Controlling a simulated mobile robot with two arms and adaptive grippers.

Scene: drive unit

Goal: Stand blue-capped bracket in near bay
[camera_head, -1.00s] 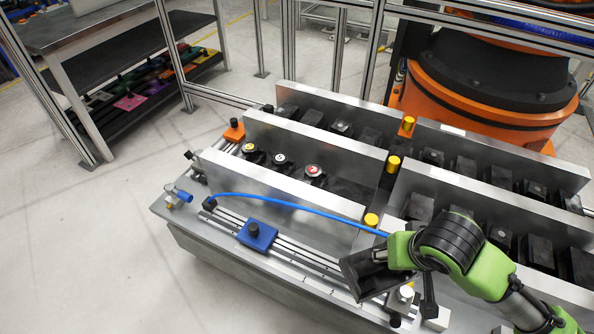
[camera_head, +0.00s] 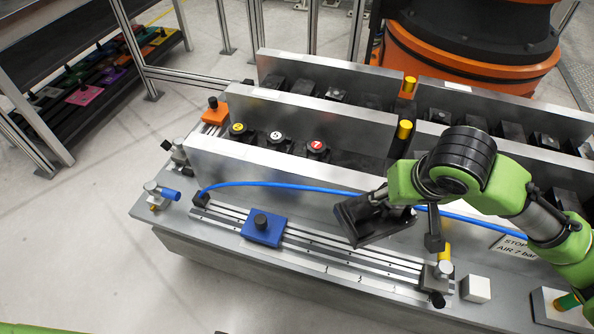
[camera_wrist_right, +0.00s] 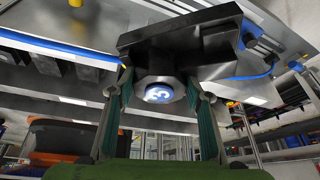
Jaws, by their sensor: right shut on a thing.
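The bracket (camera_head: 365,222) is a dark, angular part, held tilted in front of the near metal wall in the head view. My right gripper (camera_head: 388,194) is shut on it. In the right wrist view the bracket (camera_wrist_right: 185,42) spans above both fingers, and its round blue cap (camera_wrist_right: 158,93) with a white mark sits between them. The near bay, between the two nearer walls, holds dark brackets with yellow (camera_head: 238,128), white (camera_head: 276,136) and red (camera_head: 316,146) caps. Dark pieces stand right of the red one. The near wall (camera_head: 270,165) hides the bay floor. My left gripper is not in view.
A blue hose (camera_head: 290,187) runs along the front of the near wall. A blue block (camera_head: 264,228) sits on the front rails. Yellow posts (camera_head: 405,130) rise at the wall gaps. A white block (camera_head: 475,289) stands front right. An orange machine (camera_head: 470,50) is behind.

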